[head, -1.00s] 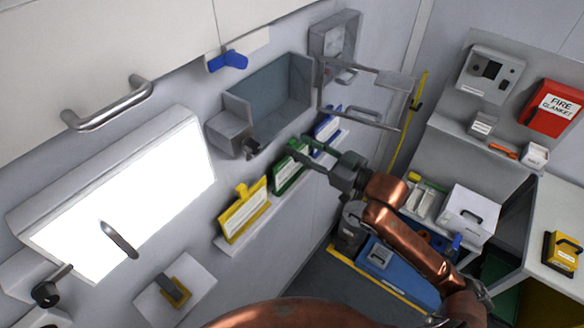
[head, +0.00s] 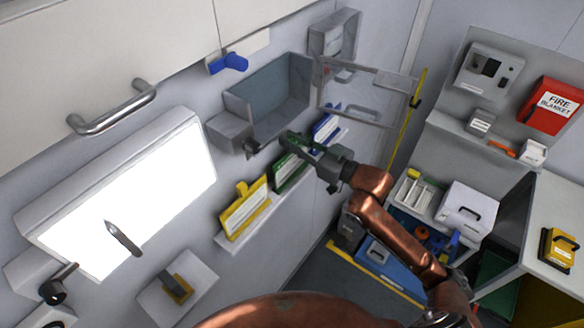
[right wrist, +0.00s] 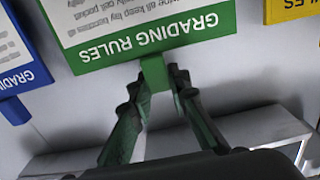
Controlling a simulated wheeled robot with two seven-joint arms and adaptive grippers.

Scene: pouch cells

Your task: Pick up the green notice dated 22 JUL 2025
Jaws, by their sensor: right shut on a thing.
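The green notice (head: 288,174) stands on a narrow wall ledge between a yellow and a blue notice. In the right wrist view the green notice (right wrist: 150,30) appears upside down, headed "GRADING RULES", with a green tab at its top edge. Its date is not readable. My right gripper (head: 296,139) is at that tab. In the right wrist view the right gripper (right wrist: 162,80) has its two fingers closed about the tab. My left gripper is not in view.
The yellow notice (head: 243,210) and the blue notice (head: 325,130) stand close on either side. An open grey wall box (head: 270,98) with a clear door (head: 365,92) hangs just above. A bright light panel (head: 130,190) is at left.

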